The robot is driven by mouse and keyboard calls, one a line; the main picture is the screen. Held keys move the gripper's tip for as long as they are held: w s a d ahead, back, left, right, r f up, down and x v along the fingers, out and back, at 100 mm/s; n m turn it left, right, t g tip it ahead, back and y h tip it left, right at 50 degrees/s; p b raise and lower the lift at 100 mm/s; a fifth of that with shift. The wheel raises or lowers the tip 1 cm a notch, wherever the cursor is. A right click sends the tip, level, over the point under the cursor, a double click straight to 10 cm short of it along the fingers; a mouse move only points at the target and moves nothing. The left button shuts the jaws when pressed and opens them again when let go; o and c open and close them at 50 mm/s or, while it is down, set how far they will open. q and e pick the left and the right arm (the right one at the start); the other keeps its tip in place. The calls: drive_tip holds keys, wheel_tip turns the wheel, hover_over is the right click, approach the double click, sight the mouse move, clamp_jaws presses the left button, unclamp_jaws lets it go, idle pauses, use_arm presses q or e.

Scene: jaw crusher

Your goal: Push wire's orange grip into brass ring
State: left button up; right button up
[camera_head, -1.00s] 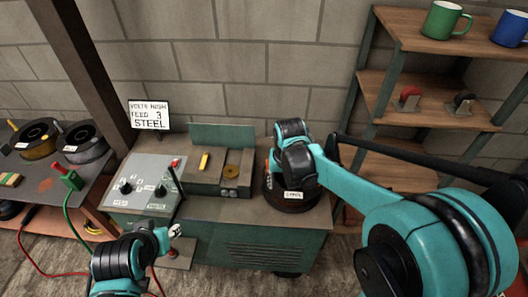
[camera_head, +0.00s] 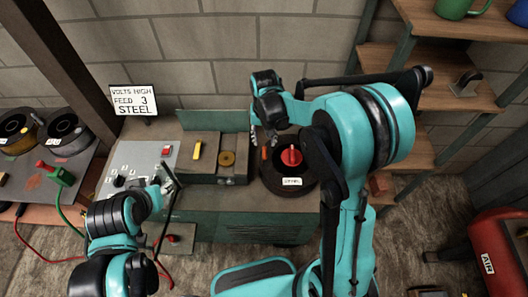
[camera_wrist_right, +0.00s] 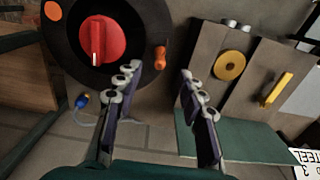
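The orange grip (camera_head: 264,153) stands at the left edge of the dark spool (camera_head: 305,184); it also shows in the right wrist view (camera_wrist_right: 159,57). The brass ring (camera_head: 227,158) lies on the grey feeder block to its left, and shows in the wrist view (camera_wrist_right: 229,66). My right gripper (camera_head: 268,143) is above the spool's left edge.
A red knob (camera_head: 291,156) sits on the spool's centre. A yellow lever (camera_head: 196,150) stands left of the ring. The control panel (camera_head: 130,165) and a sign (camera_head: 133,101) are further left. Wooden shelves (camera_head: 445,90) stand at right.

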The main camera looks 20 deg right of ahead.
sight(264, 157)
use_arm(q)
drive_tip(key=shift+f+b, duration=3.25)
drive_tip(key=shift+f, duration=0.1)
use_arm(e)
drive_tip(key=shift+f, duration=4.4)
use_arm(q)
drive_tip(key=shift+f, duration=0.2)
use_arm(e)
drive_tip(key=shift+c, duration=0.3)
clamp_jaws()
use_arm(q)
drive_tip(key=shift+r, duration=0.15)
use_arm(e)
drive_tip(key=shift+r, duration=0.15)
